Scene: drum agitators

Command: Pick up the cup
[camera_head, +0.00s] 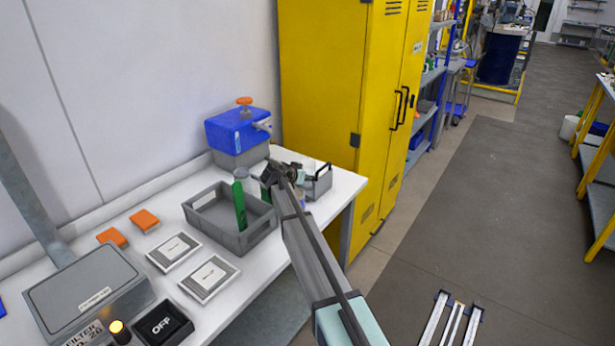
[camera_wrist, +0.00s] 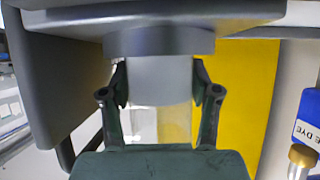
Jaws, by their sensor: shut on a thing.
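My gripper (camera_wrist: 160,88) is shut on a pale, translucent cup (camera_wrist: 158,75), with one dark finger on each side of it in the wrist view. A grey round part and a wide grey surface lie just beyond the cup at the top of that view. In the head view, my gripper (camera_head: 282,176) is at the back right of the white table, between a grey bin and a small grey caddy. The cup cannot be made out there behind my arm. Whether the cup touches a support is unclear.
The grey bin (camera_head: 207,225) holds a green bottle (camera_head: 240,205). The grey caddy (camera_head: 321,187) stands right of my gripper. A blue-topped box (camera_head: 238,130) stands behind, near a yellow cabinet (camera_head: 320,80).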

